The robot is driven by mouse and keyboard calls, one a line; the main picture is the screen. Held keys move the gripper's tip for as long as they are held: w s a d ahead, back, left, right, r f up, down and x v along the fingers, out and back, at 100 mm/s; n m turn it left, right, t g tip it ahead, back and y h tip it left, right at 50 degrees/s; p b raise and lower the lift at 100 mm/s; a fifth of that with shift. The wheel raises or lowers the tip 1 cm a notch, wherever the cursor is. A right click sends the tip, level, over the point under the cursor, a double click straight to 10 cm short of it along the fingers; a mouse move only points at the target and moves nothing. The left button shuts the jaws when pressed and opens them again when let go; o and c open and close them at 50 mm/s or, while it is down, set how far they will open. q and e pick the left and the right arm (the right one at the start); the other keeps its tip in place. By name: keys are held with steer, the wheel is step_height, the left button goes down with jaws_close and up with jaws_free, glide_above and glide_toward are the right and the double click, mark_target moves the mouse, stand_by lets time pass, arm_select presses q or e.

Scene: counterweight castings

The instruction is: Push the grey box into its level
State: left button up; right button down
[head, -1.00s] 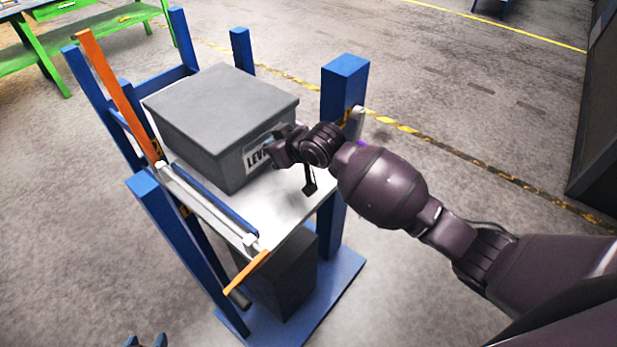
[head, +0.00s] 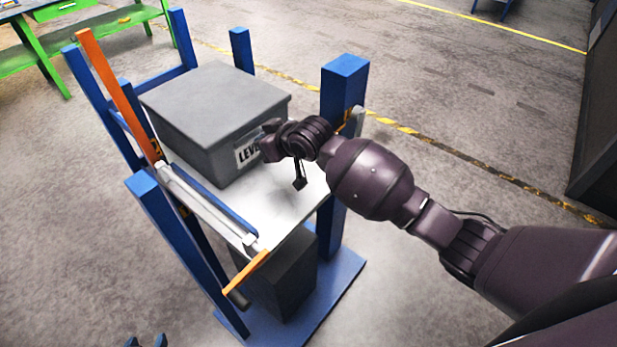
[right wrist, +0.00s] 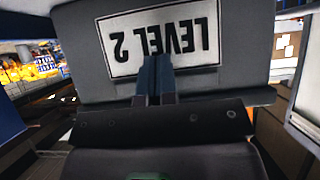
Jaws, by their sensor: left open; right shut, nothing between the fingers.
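The grey box (head: 215,105) sits on the pale shelf plate (head: 265,205) of a blue-posted frame. Its front label (head: 246,154) is partly hidden by my right gripper (head: 268,141) in the head view. In the right wrist view the label (right wrist: 208,38) reads LEVEL 2 upside down. There my right gripper (right wrist: 155,75) has its fingers together, empty, their tips against or very near the label's lower edge; exact contact cannot be told.
Blue posts (head: 344,85) stand around the shelf. An orange bar (head: 115,90) and a silver rod (head: 205,207) run along its left side. A dark block (head: 285,280) is below the shelf. A green bench (head: 95,35) stands behind left. The shelf's front is bare.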

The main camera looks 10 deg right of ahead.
mark_target(255, 134)
steer(key=shift+w+a+b, duration=0.6)
steer(key=shift+w+a, duration=0.9)
steer(key=shift+w, duration=0.3)
steer(key=shift+w, duration=0.1)
steer(key=shift+w+a+b, duration=0.55)
steer(key=shift+w+a, duration=0.15)
steer(key=shift+w, duration=0.1)
steer(key=shift+w+a+b, duration=0.65)
steer(key=shift+w+a, duration=0.15)
steer(key=shift+w, duration=0.25)
